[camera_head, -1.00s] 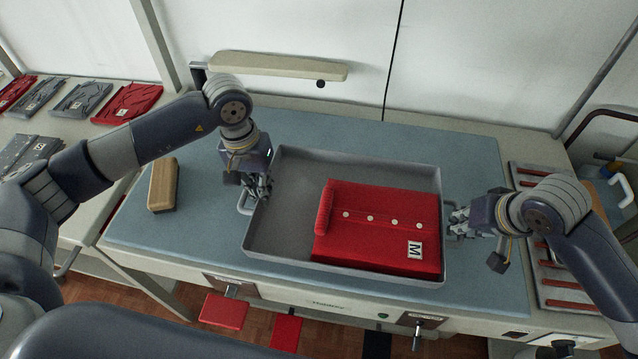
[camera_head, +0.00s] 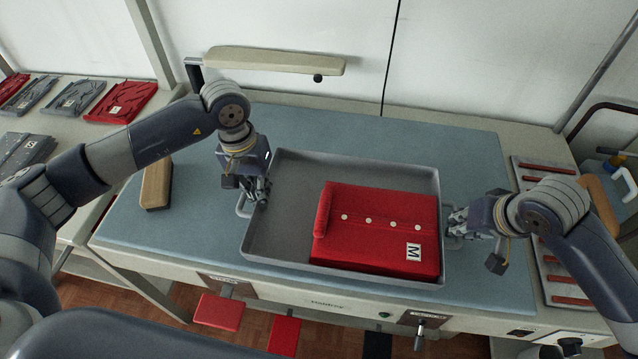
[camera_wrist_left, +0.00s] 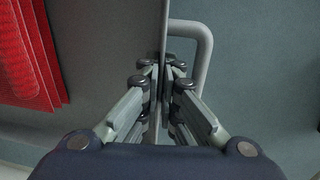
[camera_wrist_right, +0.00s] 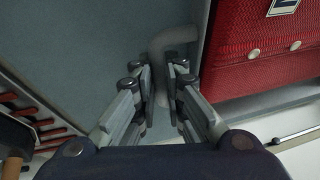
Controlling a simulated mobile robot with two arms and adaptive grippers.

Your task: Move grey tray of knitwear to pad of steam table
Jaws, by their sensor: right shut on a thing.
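The grey tray (camera_head: 285,158) is over the blue-grey pad (camera_head: 470,150) of the steam table; I cannot tell whether it touches the pad. Folded red knitwear (camera_head: 375,245) with white buttons and an "M" label lies in its right part. My left gripper (camera_head: 262,190) is at the tray's left end. In the left wrist view its fingers (camera_wrist_left: 163,72) are close together by the tray wall, with the left handle (camera_wrist_left: 205,55) looping to their right; their grip is unclear. My right gripper (camera_head: 455,222) is shut on the right handle, which shows between its fingers (camera_wrist_right: 160,75).
A wooden block (camera_head: 157,185) lies on the pad's left side. A padded arm (camera_head: 275,61) stands behind the pad. A rack with red bars (camera_head: 555,240) is at right. Folded garments (camera_head: 78,97) lie on the left bench. Pedals (camera_head: 218,311) are below the front edge.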

